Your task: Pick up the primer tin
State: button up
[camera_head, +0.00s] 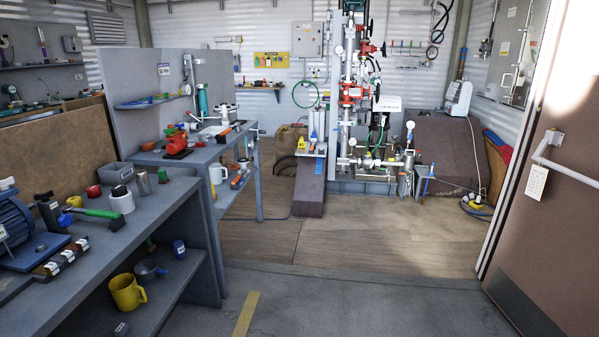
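No label that reads as primer is legible, so I cannot tell for certain which thing is the primer tin. Possible ones are at the left: a white round container (122,203) with a dark top, upright on the near grey bench, and a small plain metal cylinder (143,183) just behind it. A small blue can (179,249) stands on the shelf below. On the far bench there are more white containers, too small to tell apart. My gripper is not in view.
The near bench (150,218) also holds a green-handled hammer (95,212), a blue motor (22,232) and a red pot (94,191). A yellow mug (126,292) stands on its shelf. Clear floor (340,305) lies right of the bench. A brown door (555,190) stands at right.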

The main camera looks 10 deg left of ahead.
aim_at(205, 137)
jog(key=i+j+u, duration=0.15)
jog(key=i+u, duration=0.2)
jog(key=i, duration=0.3)
jog(key=i+u, duration=0.4)
jog(key=i, duration=0.25)
jog(key=i+l+u, duration=0.35)
jog(key=i, duration=0.3)
jog(key=i+j+z, duration=0.1)
jog(key=i, duration=0.3)
jog(key=i+j, duration=0.15)
jog(key=i, duration=0.25)
jog(key=i+l, duration=0.25)
jog(key=i+l+u, duration=0.1)
jog(key=l, duration=0.35)
jog(key=i+l, duration=0.55)
jog(key=l, duration=0.2)
jog(key=i+l+u, duration=0.1)
jog(key=i+l, duration=0.4)
jog(key=i, duration=0.2)
